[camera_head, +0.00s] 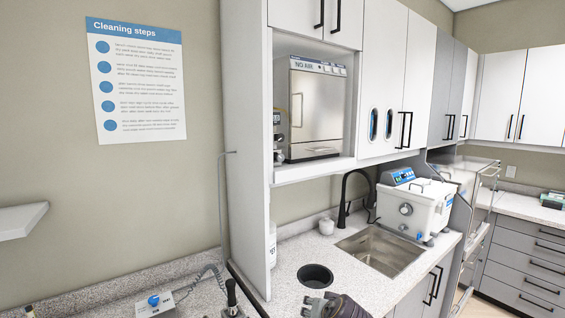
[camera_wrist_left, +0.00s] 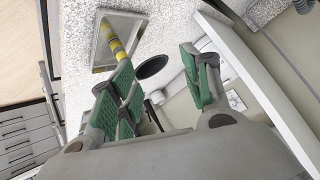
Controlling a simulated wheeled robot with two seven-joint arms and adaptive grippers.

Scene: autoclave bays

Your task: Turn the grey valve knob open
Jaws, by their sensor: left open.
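A round grey knob (camera_head: 405,209) is on the front of the white bath unit (camera_head: 430,210) at the right of the sink. Small grey fittings (camera_head: 280,156) also show at the left side of the steel autoclave (camera_head: 316,110); I cannot tell which is the valve knob. My left gripper (camera_wrist_left: 160,85) has green-padded fingers spread wide with nothing between them. It is above the counter near the round black opening (camera_wrist_left: 152,67), apart from either knob. A dark grey part of my arm shows at the bottom of the head view. My right gripper is not in view.
The sink (camera_head: 383,250) lies in the speckled counter (camera_head: 290,290), with a black tap (camera_head: 345,198) behind it. A tall white panel (camera_head: 245,170) stands left of the autoclave bay. A box with a blue knob (camera_head: 153,300) is at lower left.

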